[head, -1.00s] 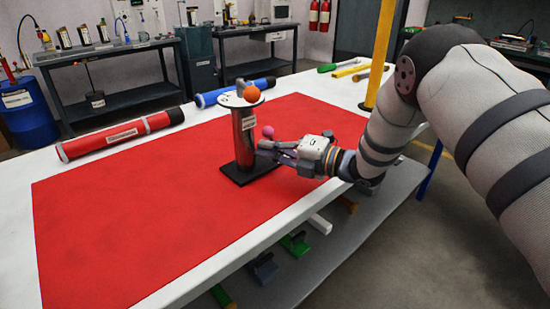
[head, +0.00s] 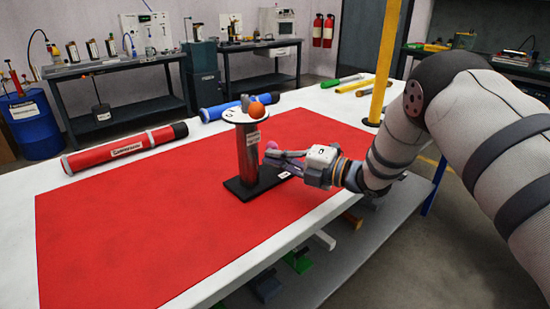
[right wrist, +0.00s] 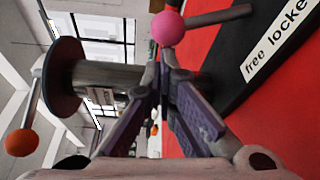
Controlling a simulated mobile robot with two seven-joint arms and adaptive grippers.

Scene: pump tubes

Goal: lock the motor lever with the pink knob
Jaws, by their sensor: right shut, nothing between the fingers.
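The motor is an upright brown-metal cylinder (head: 249,152) on a black base (head: 243,190) on the red mat. The pink knob (head: 270,147) is at the cylinder's right side, partly covered by my right gripper (head: 270,158). In the right wrist view the pink knob (right wrist: 168,28) sits just beyond my shut, empty fingertips (right wrist: 161,76), with a grey bar (right wrist: 218,14) running right from it. Whether the fingers touch the knob is unclear. A label (right wrist: 283,36) on the base reads "free" and "locke", cut off by the edge. My left gripper is out of view.
A red tube (head: 125,148) and a blue tube (head: 222,107) lie at the mat's (head: 130,225) far side. A yellow post (head: 385,60) stands at the right. The front of the mat is clear.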

